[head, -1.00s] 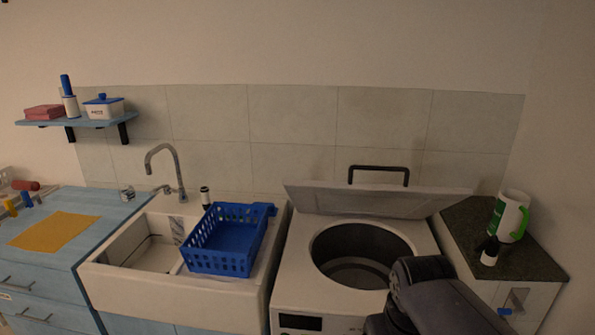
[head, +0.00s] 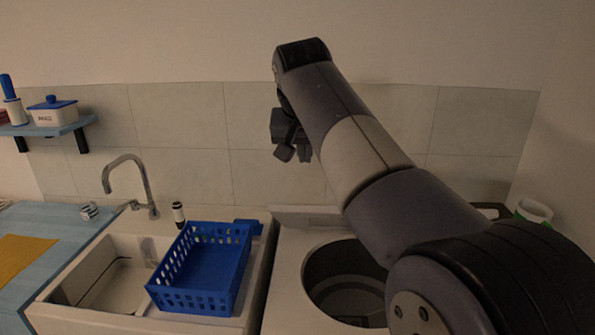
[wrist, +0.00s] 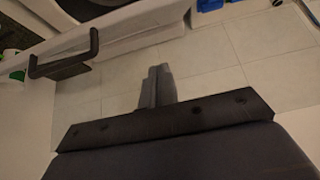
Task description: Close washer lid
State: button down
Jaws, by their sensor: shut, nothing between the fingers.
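The washer (head: 290,262) is a white top-loader with a round dark drum opening (head: 345,285). Its lid (head: 305,216) stands open at the back. My arm hides most of it in the head view; its dark handle (head: 487,210) shows beyond the arm at right. In the wrist view the handle (wrist: 66,62) is at upper left, on the pale lid edge (wrist: 120,37). My gripper (head: 292,153) is up in front of the wall tiles, above and left of the lid, touching nothing visible. Its fingers (wrist: 157,85) are together and empty in the wrist view.
A blue basket (head: 205,265) sits on the right side of the white sink (head: 100,270), left of the washer. A curved tap (head: 140,180) rises behind the sink. A tiled wall (head: 180,125) stands behind. A white and green jug (head: 533,210) is at right.

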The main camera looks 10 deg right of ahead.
send_over(305, 205)
jog(key=w, duration=0.3)
jog(key=f, duration=0.7)
jog(key=shift+s+d+f, duration=0.15)
jog(key=shift+s+d, duration=0.1)
jog(key=shift+d, duration=0.15)
jog(key=shift+s+a+f, duration=0.25)
jog(key=shift+s+f, duration=0.55)
jog(key=shift+f, duration=0.3)
jog(key=shift+s+a+f, duration=0.1)
jog(key=shift+s+f, duration=0.3)
jog(key=shift+f, duration=0.15)
jog(key=shift+f, duration=0.2)
